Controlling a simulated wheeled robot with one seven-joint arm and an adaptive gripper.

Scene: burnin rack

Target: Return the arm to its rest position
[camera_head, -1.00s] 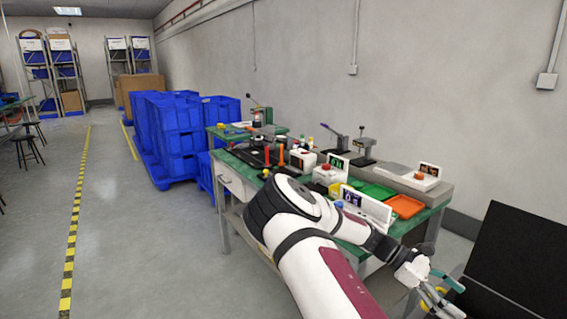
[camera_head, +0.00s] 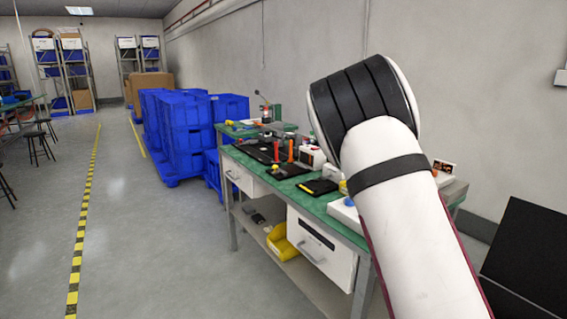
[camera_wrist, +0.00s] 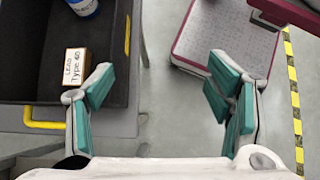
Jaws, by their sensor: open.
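My arm (camera_head: 390,190) is raised and folded in the head view. Its thick elbow with black bands stands in front of the right part of the workbench and the wall. My gripper (camera_wrist: 160,95) shows only in the wrist view. Its teal-padded fingers are wide apart with nothing between them, and grey floor lies below. The gripper is out of sight in the head view.
The green-topped workbench (camera_head: 330,207) carries tools and small devices; my arm hides its right part. Blue crates (camera_head: 185,135) stand behind it. A black bin (camera_wrist: 30,88) holds a labelled box (camera_wrist: 76,67) and a blue cylinder (camera_wrist: 83,7). The left floor is open.

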